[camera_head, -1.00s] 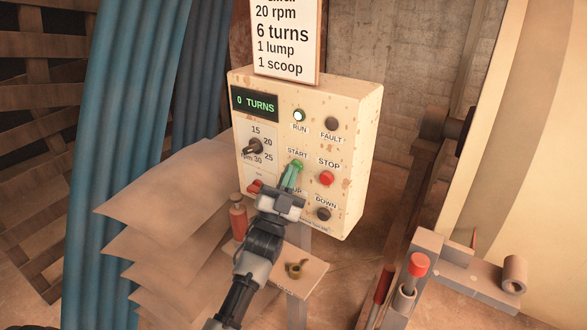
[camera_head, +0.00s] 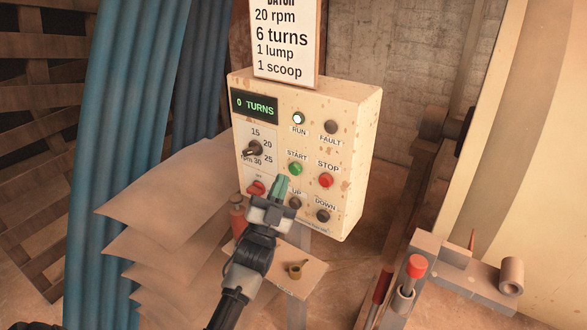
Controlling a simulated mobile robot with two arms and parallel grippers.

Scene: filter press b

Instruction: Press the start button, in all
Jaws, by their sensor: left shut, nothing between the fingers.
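The cream control box (camera_head: 362,130) stands upright in the middle of the head view. Its green START button (camera_head: 295,169) is in full view, left of the red STOP button (camera_head: 326,180). The display (camera_head: 255,105) reads "0 TURNS". The RUN lamp (camera_head: 299,118) is white and lit-looking; the FAULT lamp (camera_head: 330,127) is dark. My left gripper (camera_head: 281,184) is shut and empty, its greenish fingertips just below and left of the START button, apart from it in the picture. My right gripper is not in view.
A speed dial (camera_head: 253,148), a red switch (camera_head: 256,188), and UP (camera_head: 295,203) and DOWN (camera_head: 322,215) buttons share the panel. A sign (camera_head: 287,40) reads 20 rpm, 6 turns. Stacked sheets (camera_head: 165,200) lie left. A red-topped lever (camera_head: 417,267) stands at lower right.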

